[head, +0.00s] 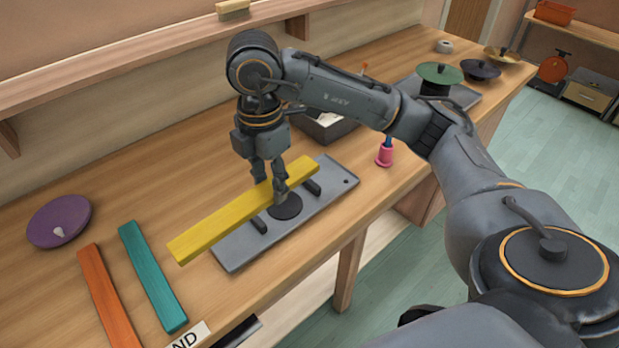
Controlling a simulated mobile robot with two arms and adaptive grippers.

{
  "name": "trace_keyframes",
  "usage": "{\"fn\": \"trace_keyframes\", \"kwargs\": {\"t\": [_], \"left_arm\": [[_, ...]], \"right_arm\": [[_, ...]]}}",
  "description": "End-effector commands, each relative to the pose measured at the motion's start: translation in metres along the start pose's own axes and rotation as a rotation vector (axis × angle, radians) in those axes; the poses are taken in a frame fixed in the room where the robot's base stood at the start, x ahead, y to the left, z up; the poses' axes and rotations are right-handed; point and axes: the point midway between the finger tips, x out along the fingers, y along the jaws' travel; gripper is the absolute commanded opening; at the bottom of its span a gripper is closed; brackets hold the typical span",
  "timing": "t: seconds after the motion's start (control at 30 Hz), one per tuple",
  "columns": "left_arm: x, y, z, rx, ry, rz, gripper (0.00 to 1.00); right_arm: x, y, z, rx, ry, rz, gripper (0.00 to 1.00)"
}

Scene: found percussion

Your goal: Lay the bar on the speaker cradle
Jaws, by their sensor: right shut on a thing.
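The yellow bar (218,225) is in the head view, held level near its middle by my right gripper (270,185). The gripper points straight down and is shut on the bar. The bar lies over the grey speaker cradle (240,252), a flat plate with two dark raised supports and a round black disc (285,206). The bar's near left end reaches past the plate's edge. I cannot tell whether the bar touches the supports or is slightly above them. My left gripper is not in view.
A teal bar (152,275) and an orange bar (108,297) lie on the wooden bench at the left, near a purple lid (60,221). A pink cup (384,155) and a dark box (325,127) stand beyond the cradle. Green and dark lids (440,73) sit further back.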

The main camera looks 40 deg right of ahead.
Motion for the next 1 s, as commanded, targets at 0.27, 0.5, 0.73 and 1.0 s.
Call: {"fn": "trace_keyframes", "kwargs": {"t": [0.27,0.5,0.73,1.0], "left_arm": [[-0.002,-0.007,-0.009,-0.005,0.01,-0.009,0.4],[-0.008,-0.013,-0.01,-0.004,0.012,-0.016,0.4],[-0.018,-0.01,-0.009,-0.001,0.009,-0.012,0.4],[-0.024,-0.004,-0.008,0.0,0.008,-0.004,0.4]], "right_arm": [[0.015,0.018,0.032,0.058,0.003,-0.005,0.04],[0.041,0.046,0.085,0.057,0.001,-0.005,0.04],[0.079,0.06,0.111,0.051,0.0,-0.003,0.04],[0.099,0.068,0.126,0.051,0.0,-0.002,0.04]]}}
